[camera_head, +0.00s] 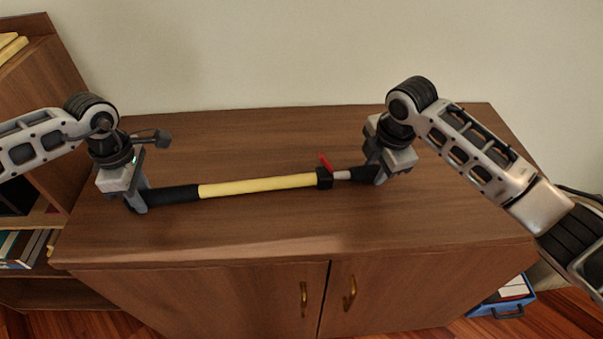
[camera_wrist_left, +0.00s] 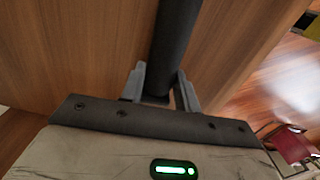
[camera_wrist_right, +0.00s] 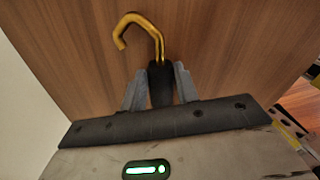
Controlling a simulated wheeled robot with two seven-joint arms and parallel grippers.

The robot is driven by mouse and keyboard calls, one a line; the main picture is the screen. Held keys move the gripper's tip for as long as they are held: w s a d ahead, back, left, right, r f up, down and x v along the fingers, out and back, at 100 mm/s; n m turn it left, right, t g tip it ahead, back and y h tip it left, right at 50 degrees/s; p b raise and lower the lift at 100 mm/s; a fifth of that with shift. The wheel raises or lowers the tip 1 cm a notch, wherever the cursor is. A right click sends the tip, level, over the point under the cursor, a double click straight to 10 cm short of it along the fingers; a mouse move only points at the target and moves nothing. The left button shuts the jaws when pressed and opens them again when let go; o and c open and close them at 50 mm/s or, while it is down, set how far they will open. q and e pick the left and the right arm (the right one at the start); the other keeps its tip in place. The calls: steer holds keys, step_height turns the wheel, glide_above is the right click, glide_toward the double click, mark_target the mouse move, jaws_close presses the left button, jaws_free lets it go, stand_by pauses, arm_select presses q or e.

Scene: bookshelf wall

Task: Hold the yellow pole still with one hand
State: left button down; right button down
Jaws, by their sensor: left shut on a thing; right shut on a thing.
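The yellow pole (camera_head: 258,186) lies across the cabinet top, roughly left to right. Its left end has a black grip (camera_head: 172,194), which also shows in the left wrist view (camera_wrist_left: 174,45). My left gripper (camera_head: 137,203) is shut on this grip near its end. At the pole's right end is a black collar (camera_head: 324,179) with a red lever (camera_head: 326,161) sticking up. A thin grey rod (camera_head: 342,175) runs from the collar to a black end piece (camera_head: 361,174). My right gripper (camera_head: 374,173) is shut on that piece. A yellow hook (camera_wrist_right: 150,27) extends beyond it in the right wrist view.
The brown cabinet (camera_head: 240,140) has free top surface behind and in front of the pole. A plain wall (camera_head: 270,50) stands behind. A bookshelf (camera_head: 40,80) is at the left. A blue box (camera_head: 505,297) is on the floor at the right.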

mark_target(443, 168)
steer(key=shift+w+d, duration=0.25)
steer(key=shift+d, duration=2.6)
steer(key=shift+w+d, duration=0.2)
steer(key=shift+d, duration=2.6)
steer(key=shift+w+d, duration=0.25)
steer(key=shift+d, duration=2.6)
steer(key=c, duration=0.9)
jaws_free()
steer(key=shift+a, duration=0.1)
step_height(443, 168, up, 12)
steer(key=s, duration=0.2)
steer(key=shift+d, duration=0.3)
